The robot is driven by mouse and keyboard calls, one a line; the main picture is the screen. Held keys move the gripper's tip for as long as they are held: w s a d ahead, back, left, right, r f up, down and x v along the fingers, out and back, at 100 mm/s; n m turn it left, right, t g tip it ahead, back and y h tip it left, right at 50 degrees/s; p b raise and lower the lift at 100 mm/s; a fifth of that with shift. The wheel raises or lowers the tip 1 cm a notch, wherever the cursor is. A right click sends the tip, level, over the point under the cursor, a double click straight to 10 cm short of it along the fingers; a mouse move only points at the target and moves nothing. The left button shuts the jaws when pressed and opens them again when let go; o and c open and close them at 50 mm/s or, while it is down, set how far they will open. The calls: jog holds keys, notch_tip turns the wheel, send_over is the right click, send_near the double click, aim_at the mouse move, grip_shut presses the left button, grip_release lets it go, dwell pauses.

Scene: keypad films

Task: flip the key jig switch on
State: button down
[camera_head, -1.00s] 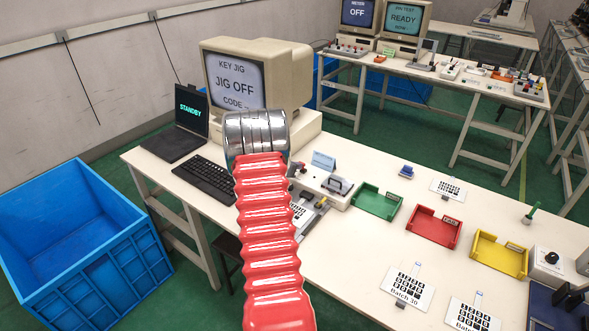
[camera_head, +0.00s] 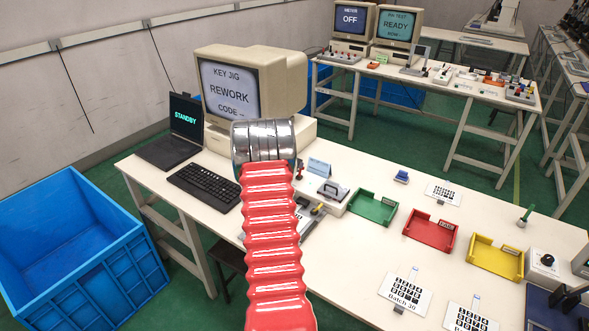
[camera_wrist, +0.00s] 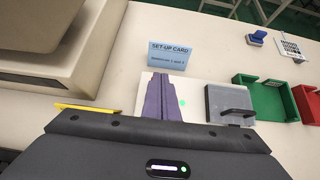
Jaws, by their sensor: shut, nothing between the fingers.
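The key jig is a white box (camera_head: 334,207) on the near table, partly behind my red-sleeved arm in the head view. In the wrist view its white top (camera_wrist: 200,84) carries a grey clamp block with a handle (camera_wrist: 230,104) and a lit green lamp (camera_wrist: 182,102). My gripper (camera_wrist: 159,78) is shut and empty, its dark fingers over the left part of the jig's top, just left of the lamp. I cannot make out the switch; the fingers may cover it. The key jig monitor (camera_head: 232,90) reads "KEY JIG REWORK CODE".
A blue set-up card (camera_wrist: 170,53) stands behind the jig. Green (camera_head: 372,207), red (camera_head: 430,232) and yellow (camera_head: 495,258) trays lie to the right. A keyboard (camera_head: 204,186) and a laptop (camera_head: 186,122) are left. A blue crate (camera_head: 100,270) stands on the floor.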

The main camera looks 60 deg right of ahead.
jog(key=shift+d+r, duration=0.15)
jog(key=shift+r, duration=0.05)
jog(key=shift+r, duration=0.6)
dwell(0.4)
jog(key=d+r+v, duration=0.2)
jog(key=v, duration=1)
jog(key=shift+a+r, duration=0.35)
jog(key=shift+r, duration=0.05)
jog(key=shift+s, duration=0.2)
